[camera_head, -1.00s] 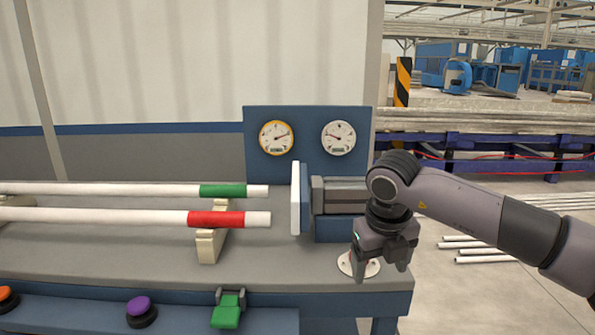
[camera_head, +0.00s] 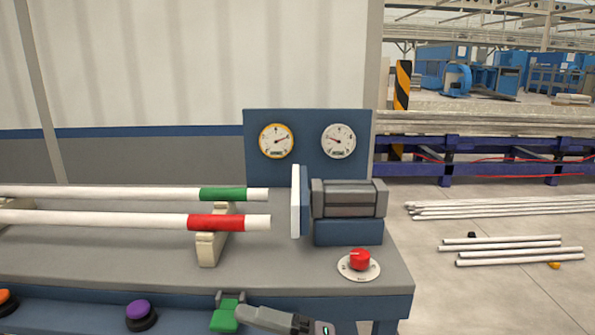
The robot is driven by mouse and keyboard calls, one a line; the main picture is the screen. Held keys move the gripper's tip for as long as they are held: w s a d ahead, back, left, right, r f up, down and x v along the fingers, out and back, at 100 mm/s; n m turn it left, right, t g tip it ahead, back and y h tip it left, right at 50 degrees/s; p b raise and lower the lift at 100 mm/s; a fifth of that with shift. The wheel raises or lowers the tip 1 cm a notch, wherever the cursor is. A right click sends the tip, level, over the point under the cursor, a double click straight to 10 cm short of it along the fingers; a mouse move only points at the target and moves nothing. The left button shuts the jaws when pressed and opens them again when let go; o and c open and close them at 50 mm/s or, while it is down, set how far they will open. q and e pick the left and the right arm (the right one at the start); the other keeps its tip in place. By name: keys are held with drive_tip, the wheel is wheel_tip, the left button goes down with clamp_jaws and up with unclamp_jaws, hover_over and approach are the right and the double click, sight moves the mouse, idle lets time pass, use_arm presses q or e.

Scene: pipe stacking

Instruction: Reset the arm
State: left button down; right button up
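My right gripper (camera_head: 262,317) shows only in part at the bottom edge of the head view, in front of the bench. Its visible grey finger points left, close beside the green lever (camera_head: 224,317); I cannot tell whether they touch. The rest of this gripper and its arm are cut off by the frame, so its opening is hidden. My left gripper is not in view. A red knob (camera_head: 359,260) on a white dial sits uncovered at the bench's right end.
A white pipe with a green band (camera_head: 223,194) and one with a red band (camera_head: 216,222) lie on cream supports (camera_head: 208,248). A grey cylinder unit with a white plate (camera_head: 296,203) stands right of their ends. Purple (camera_head: 138,309) and orange buttons line the bench front.

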drive_tip(key=w+d+f+m+t+h, duration=0.2)
drive_tip(key=d+f+m+t+h, duration=1.15)
drive_tip(key=m, duration=0.85)
drive_tip(key=s+d+f+m+g+h, duration=0.45)
drive_tip(key=s+d+f+m, duration=0.25)
drive_tip(key=s+d+f, duration=0.6)
wheel_tip(320, 180, up, 6)
drive_tip(key=g+p, duration=0.1)
drive_tip(key=p, duration=0.9)
drive_tip(key=shift+s+r, duration=0.2)
drive_tip(key=shift+s, duration=0.05)
